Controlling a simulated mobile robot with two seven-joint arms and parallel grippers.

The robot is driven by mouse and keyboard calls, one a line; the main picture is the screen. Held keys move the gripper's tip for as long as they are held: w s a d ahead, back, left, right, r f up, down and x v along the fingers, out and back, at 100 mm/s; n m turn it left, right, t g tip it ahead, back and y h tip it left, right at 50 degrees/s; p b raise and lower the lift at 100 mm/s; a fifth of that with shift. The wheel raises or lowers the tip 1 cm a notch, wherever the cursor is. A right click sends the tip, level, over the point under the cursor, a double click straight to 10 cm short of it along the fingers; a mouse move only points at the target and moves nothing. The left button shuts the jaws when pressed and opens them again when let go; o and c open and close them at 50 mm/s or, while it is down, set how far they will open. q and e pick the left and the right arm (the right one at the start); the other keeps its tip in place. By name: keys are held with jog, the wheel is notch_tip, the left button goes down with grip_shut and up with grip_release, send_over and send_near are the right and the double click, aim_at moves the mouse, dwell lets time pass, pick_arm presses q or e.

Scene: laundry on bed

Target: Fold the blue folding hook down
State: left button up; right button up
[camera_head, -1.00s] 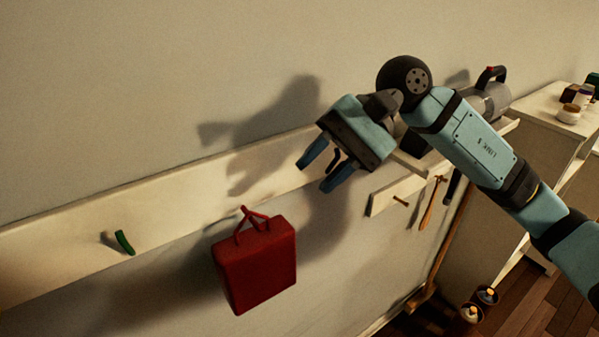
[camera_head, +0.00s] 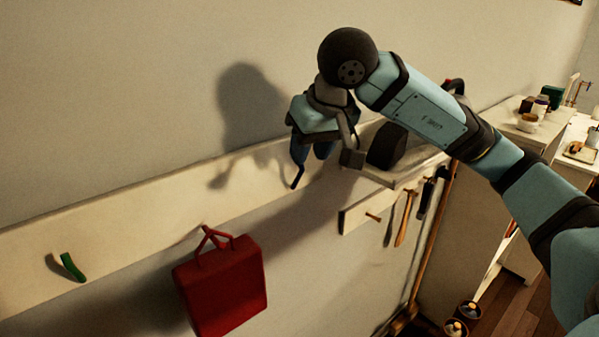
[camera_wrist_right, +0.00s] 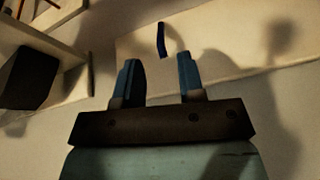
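The blue folding hook (camera_head: 298,177) sticks out from the white wall board (camera_head: 130,216), just below my right gripper's fingers in the head view. In the wrist view the hook (camera_wrist_right: 161,39) stands out from the board, beyond the fingertips and between their lines. My right gripper (camera_head: 312,152) points down towards it. Its two blue fingers (camera_wrist_right: 158,75) are apart with nothing between them, and I see no contact with the hook. My left gripper is not in view.
A red bag (camera_head: 222,286) hangs on the board left of the gripper. A green hook (camera_head: 72,267) is further left. Right of the gripper are a shelf with a dark object (camera_head: 387,146) and a small rack (camera_head: 356,219) with hanging tools. The wall above the board is clear.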

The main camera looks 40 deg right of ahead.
aim_at(300, 169)
jog(key=x, duration=0.6)
jog(key=shift+f, duration=0.15)
jog(key=shift+c, duration=0.2)
jog(key=shift+a, duration=0.1)
grip_shut()
